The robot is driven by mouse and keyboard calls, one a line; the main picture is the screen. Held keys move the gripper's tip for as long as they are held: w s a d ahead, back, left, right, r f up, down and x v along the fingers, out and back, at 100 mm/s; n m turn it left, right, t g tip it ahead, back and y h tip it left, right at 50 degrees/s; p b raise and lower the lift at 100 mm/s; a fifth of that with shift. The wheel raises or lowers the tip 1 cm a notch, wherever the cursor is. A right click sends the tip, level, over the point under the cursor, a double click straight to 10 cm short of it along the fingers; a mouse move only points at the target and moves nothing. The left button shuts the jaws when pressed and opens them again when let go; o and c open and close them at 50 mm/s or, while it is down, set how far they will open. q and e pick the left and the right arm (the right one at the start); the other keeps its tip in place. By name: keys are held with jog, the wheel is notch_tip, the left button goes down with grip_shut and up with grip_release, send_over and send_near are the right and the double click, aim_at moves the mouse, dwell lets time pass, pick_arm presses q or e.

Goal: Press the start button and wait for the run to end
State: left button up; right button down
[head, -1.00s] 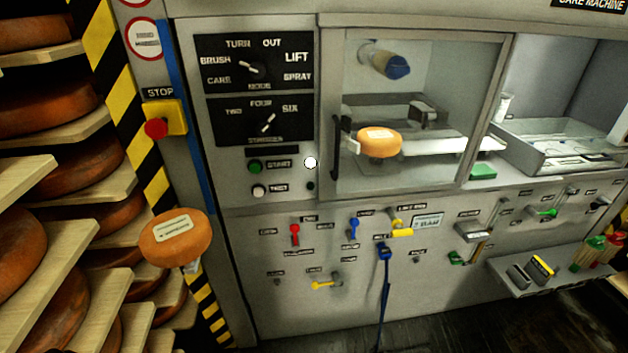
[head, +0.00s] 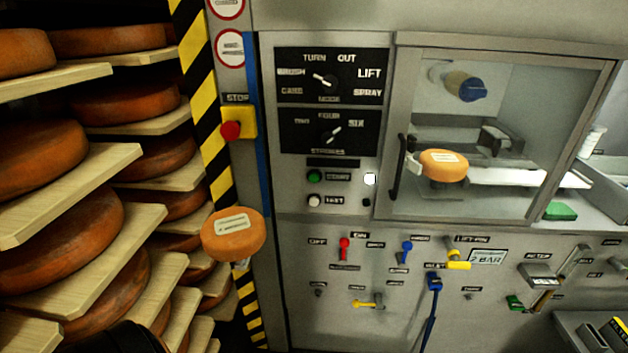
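The green start button (head: 314,176) sits beside its label on the grey control panel (head: 353,236), below two black dial plates. A white button (head: 314,200) is just under it. A bright white lamp or spot (head: 370,179) shows to the right of the start label. Behind the clear door (head: 520,110), which looks shut, an orange cheese wheel (head: 443,165) with a pale label sits on a support. Nothing touches the start button. A dark rounded shape at the bottom left edge may be part of my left arm. No gripper fingers show in the head view.
A red stop button (head: 230,130) on a yellow box is left of the panel. Shelves (head: 88,190) with several cheese wheels fill the left. A labelled cheese wheel (head: 233,235) stands in front of the striped post. Levers and a blue hose (head: 430,310) are below.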

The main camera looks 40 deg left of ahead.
pick_arm(q)
grip_shut()
dwell(1.2)
